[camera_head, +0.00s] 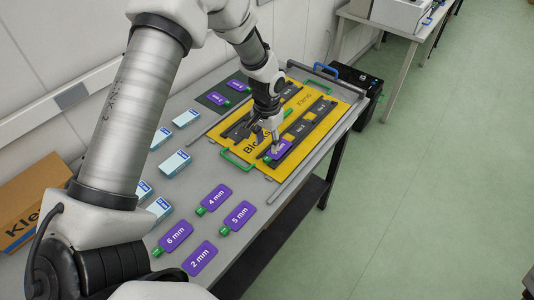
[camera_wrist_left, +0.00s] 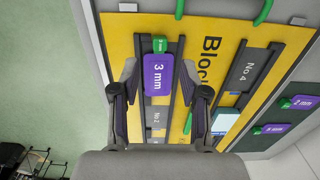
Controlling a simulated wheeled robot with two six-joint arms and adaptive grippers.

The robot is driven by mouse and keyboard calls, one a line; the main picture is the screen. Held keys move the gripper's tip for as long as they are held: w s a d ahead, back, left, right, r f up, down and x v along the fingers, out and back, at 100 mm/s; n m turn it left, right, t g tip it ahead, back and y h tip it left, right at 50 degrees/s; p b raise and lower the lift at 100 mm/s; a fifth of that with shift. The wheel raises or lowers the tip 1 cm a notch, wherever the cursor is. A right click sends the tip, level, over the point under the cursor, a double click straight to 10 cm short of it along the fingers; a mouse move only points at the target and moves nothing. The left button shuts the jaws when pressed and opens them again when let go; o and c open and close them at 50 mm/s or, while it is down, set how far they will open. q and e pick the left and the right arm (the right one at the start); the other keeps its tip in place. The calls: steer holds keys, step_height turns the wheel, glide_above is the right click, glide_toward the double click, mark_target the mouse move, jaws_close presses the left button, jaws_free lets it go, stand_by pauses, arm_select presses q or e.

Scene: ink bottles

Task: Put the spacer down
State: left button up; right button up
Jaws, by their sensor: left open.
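A purple spacer marked 3 mm (camera_wrist_left: 158,82) with a green tab lies in a dark channel at the near end of the yellow board (camera_wrist_left: 122,42). In the head view the spacer (camera_head: 280,150) shows beside my left fingers. My left gripper (camera_wrist_left: 159,68) is open, with one finger on each side of the spacer and visible gaps between them. In the head view my left gripper (camera_head: 266,140) is low over the board. Whether the spacer lies fully flat in the channel I cannot tell. My right gripper is not in view.
Purple spacers marked 4 mm (camera_head: 212,198), 5 mm (camera_head: 238,216), 6 mm (camera_head: 174,236) and 2 mm (camera_head: 199,258) lie on the near table. A green handle (camera_head: 236,158) edges the board. A cardboard box (camera_head: 28,208) stands far left.

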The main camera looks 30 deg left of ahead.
arm_select(q)
step_height(320, 180, up, 7)
steer(key=shift+f+b, duration=0.15)
steer(key=shift+b, duration=0.3)
